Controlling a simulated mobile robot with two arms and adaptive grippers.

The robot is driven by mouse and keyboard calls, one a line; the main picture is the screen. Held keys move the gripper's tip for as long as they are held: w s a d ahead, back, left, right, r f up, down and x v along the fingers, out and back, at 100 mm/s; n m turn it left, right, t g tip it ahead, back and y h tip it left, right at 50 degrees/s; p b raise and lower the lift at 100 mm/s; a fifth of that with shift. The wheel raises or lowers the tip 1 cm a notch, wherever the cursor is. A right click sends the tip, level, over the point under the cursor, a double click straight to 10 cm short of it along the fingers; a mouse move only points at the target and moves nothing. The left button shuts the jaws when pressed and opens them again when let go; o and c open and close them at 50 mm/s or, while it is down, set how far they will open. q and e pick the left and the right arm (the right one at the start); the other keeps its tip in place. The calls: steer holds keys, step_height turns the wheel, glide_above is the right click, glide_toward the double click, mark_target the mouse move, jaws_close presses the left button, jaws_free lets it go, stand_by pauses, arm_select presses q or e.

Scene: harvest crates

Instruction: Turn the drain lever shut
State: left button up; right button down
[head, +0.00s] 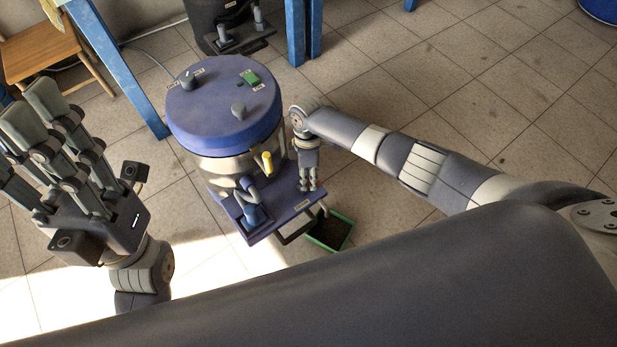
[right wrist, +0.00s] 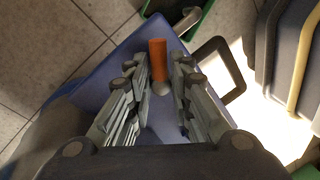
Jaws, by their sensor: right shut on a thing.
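The drain lever (right wrist: 158,58) is an orange bar with a round grey pivot in the right wrist view. It stands between the fingers of my right gripper (right wrist: 158,80), which is shut on it. In the head view my right gripper (head: 309,187) is beside the front right of the blue machine (head: 222,112) and covers the lever. A metal drain spout (right wrist: 187,19) shows beyond the lever in the right wrist view. My left gripper (head: 45,112) is open and empty at the left of the head view, apart from the machine.
A green tray (head: 345,218) with dark contents lies on the floor below the machine's front. A dark handle (head: 297,230) juts from the front shelf. A yellow-capped lever (head: 267,162) is on the machine's side. A blue table leg (head: 133,92) and wooden stool (head: 40,47) stand behind.

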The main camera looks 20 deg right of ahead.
steer(key=n, duration=0.3)
steer(key=shift+w+a+n+h, duration=0.1)
steer(key=shift+w+n+h, duration=0.1)
steer(key=shift+n+h, duration=0.15)
steer(key=shift+w+a+n+h, duration=0.15)
steer(key=shift+n+h, duration=0.2)
steer(key=shift+n, duration=1.1)
steer(key=c, duration=1.6)
jaws_free()
steer(key=shift+o, duration=0.2)
steer(key=shift+w, duration=0.1)
steer(key=v, duration=1.2)
